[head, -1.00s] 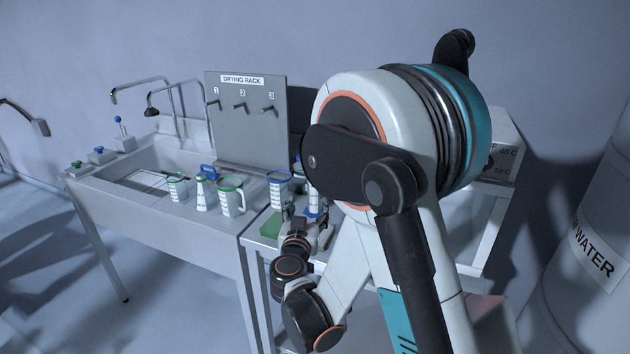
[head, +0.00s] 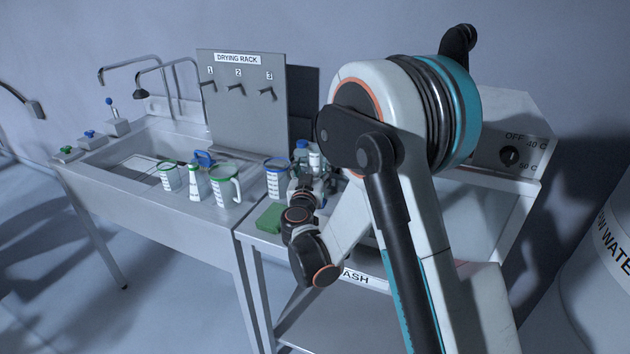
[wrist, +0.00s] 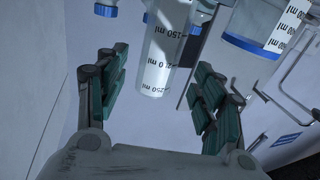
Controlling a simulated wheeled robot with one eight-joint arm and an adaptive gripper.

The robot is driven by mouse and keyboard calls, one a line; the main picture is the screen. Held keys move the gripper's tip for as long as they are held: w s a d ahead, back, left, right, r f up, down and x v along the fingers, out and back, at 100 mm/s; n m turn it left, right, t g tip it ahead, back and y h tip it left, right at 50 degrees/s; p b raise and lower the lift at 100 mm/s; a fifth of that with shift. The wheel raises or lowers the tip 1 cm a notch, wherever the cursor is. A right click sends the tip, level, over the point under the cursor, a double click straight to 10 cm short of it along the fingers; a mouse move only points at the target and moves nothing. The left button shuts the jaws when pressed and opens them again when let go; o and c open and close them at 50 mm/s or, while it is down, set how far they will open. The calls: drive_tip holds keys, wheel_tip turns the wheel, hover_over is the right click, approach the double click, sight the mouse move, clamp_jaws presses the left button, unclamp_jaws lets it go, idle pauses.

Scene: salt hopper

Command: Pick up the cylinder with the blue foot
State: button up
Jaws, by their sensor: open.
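The measuring cylinder (wrist: 165,55), pale with ml marks, lies between the two teal-padded fingers of my gripper (wrist: 158,65) in the wrist view. My gripper is open, with a gap on both sides of the cylinder. The cylinder's near end points toward the palm.
A blue-rimmed beaker (head: 277,178) stands close left of my gripper; it also shows in the wrist view (wrist: 262,25). A blue-capped bottle (head: 301,150) stands behind. A green sponge (head: 270,217) lies in front. Green-rimmed vessels, including a jug (head: 225,185), stand further left.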

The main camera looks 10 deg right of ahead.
sight(314, 165)
drive_tip(key=x, duration=0.1)
drive_tip(key=b+x, duration=0.1)
drive_tip(key=x, duration=0.2)
drive_tip(key=shift+d+f+b, duration=0.1)
drive_tip(key=shift+f+b, duration=0.2)
drive_tip(key=shift+b, duration=0.05)
drive_tip(key=shift+w+d+r, duration=0.15)
drive_tip(key=shift+w+d, duration=0.05)
drive_tip(key=shift+w, duration=0.35)
drive_tip(key=c, duration=1.5)
